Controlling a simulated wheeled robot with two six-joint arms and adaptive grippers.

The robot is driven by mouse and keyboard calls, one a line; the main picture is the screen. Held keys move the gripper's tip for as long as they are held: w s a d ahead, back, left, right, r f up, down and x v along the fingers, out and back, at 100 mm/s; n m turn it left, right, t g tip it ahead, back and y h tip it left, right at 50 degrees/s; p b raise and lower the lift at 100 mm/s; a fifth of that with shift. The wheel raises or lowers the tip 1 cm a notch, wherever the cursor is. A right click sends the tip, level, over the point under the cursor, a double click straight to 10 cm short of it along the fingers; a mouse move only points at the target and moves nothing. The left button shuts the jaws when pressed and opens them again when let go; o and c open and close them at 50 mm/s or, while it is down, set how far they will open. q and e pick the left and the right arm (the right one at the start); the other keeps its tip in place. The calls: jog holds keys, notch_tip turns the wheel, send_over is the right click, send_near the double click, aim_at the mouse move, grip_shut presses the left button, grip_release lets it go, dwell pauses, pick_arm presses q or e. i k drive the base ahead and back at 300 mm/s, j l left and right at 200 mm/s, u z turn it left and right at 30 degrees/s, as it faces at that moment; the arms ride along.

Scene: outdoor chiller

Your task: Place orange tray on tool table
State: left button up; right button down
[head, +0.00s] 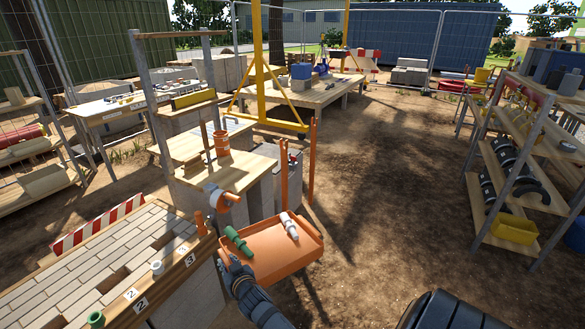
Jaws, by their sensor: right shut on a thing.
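The orange tray (283,262) is in the lower middle of the head view, held off the ground. A green pipe piece (238,240) and a white pipe piece (289,225) lie in it. My right gripper (234,268) is shut on the tray's near left edge; its fingertips are partly hidden. My left gripper is not in view. A light table (93,112) with several small tools on top stands at the far left, with a label on its front edge too small to read. I cannot tell for sure that it is the tool table.
A brick-patterned bench (95,262) with numbered tags is close at left. A wooden-topped workbench (235,168) with an orange cup (221,141) stands beyond the tray. A yellow hoist frame (259,75) and wooden table (318,95) are behind. Shelves (520,150) stand right; the middle dirt is clear.

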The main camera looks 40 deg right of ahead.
aim_at(233, 177)
jog(key=z, duration=2.05)
jog(key=i+z, duration=0.15)
jog(key=z, duration=0.15)
jog(key=i+j+z, duration=0.1)
jog(key=z, duration=0.15)
jog(key=i+j, duration=0.2)
jog(key=i, duration=0.25)
jog(key=i+j, duration=0.2)
jog(key=i, duration=0.25)
jog(key=i+j, duration=0.2)
jog(key=i, duration=0.25)
jog(key=i+j+z, duration=0.1)
jog(key=i, duration=0.35)
jog(key=i+u, duration=0.1)
jog(key=u, duration=0.3)
jog(key=i+u, duration=0.1)
jog(key=u, duration=2.4)
jog(key=i+j+u, duration=0.1)
jog(key=u, duration=0.75)
jog(key=i, duration=0.4)
